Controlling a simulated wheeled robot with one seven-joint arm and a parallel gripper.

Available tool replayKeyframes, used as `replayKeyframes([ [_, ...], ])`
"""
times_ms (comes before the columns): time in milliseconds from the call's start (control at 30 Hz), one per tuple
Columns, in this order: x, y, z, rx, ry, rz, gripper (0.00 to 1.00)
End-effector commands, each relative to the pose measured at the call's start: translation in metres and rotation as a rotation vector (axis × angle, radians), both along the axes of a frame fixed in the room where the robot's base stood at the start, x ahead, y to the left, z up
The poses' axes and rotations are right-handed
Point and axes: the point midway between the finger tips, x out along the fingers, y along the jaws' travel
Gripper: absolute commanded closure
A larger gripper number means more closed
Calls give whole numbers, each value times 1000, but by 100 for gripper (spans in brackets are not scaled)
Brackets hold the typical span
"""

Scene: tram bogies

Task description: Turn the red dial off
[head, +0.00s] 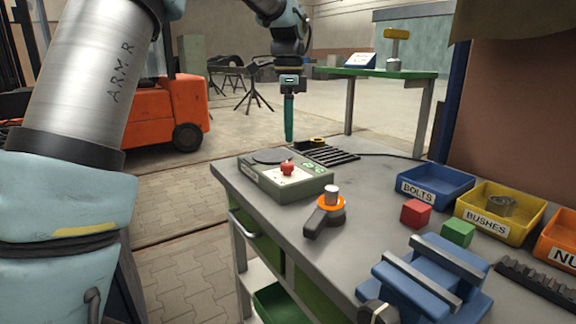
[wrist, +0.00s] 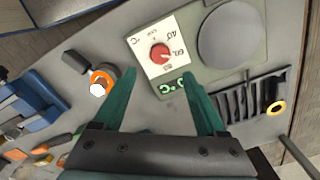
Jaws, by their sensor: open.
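The red dial (head: 288,169) sits on the white panel of a grey-green hotplate box (head: 310,190) at the far left corner of the workbench. In the wrist view the red dial (wrist: 160,53) shows from above, ahead of my fingers, on a white panel with printed marks too small to read surely. The round dark plate (wrist: 232,36) is beside it. My gripper (head: 289,140) hangs above the back of the box, apart from the dial. In the wrist view my gripper (wrist: 158,78) has its two green fingers spread, with nothing held between them.
An orange-collared tool (head: 327,208) lies in front of the box. A black rack (head: 330,155) is behind it. A blue vise (head: 425,283), red block (head: 416,213), green block (head: 458,233) and blue bolts bin (head: 437,186) stand to the right.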

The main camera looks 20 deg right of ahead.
Motion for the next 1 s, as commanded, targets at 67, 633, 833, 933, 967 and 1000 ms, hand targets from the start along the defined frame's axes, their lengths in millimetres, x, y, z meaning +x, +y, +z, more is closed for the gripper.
replayKeyframes([
  [67,-1,1,-15,4,4,1,26],
  [633,0,1,-89,-1,0,3,26],
  [833,0,1,-90,-1,-1,4,26],
  [933,0,1,-90,-1,-1,4,29],
  [967,0,1,-90,-1,-1,4,33],
  [1000,0,1,-90,-1,-1,4,37],
])
